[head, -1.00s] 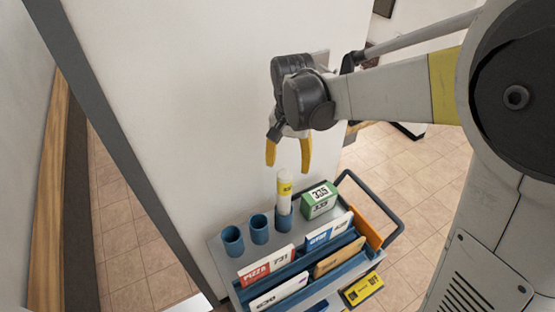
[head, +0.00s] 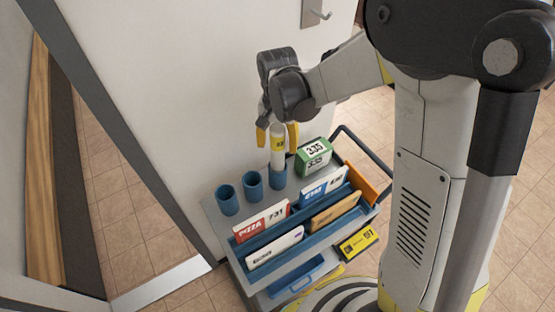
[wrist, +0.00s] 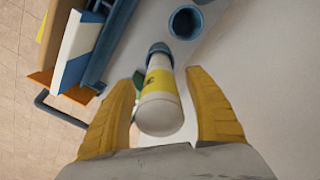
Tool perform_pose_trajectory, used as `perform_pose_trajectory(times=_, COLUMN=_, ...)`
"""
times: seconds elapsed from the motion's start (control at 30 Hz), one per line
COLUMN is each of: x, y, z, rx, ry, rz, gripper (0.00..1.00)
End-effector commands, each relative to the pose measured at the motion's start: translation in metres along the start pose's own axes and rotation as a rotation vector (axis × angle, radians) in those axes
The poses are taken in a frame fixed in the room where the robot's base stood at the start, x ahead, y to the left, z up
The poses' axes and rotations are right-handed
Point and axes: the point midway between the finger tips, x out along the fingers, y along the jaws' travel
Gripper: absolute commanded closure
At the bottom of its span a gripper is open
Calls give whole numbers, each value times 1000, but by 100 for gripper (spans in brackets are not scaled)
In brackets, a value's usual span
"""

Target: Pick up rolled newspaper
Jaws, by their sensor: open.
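The rolled newspaper (head: 278,152) is a white roll with a yellow band. It stands upright in the rightmost of the blue cups (head: 278,179) on the cart. My gripper (head: 277,134) is above the cup, pointing down, with its yellow fingers on either side of the roll's upper part. In the wrist view the newspaper (wrist: 160,105) lies between the two open fingers (wrist: 163,118), with gaps on both sides. The roll's lower end is hidden inside the cup.
The cart (head: 222,222) carries two other blue cups (head: 240,193), a green box (head: 313,156) and racks of mail (head: 262,222). A white wall (head: 180,90) stands close behind. A dark handle (head: 365,150) rims the cart's right end. Tiled floor (head: 100,220) shows at left.

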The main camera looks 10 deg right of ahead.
Motion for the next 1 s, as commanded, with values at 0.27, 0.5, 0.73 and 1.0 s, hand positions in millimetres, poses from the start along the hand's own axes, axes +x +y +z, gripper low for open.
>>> perform_pose_trajectory(times=0.27, x=-1, y=0, z=0, rx=0, ry=0, rz=0, gripper=76)
perform_pose_trajectory(times=0.5, x=-2, y=0, z=0, rx=0, ry=0, rz=0, gripper=100)
perform_pose_trajectory(times=0.73, x=-4, y=0, z=0, rx=0, ry=-1, rz=0, gripper=100)
perform_pose_trajectory(times=1.0, x=-34, y=0, z=0, rx=0, ry=0, rz=0, gripper=100)
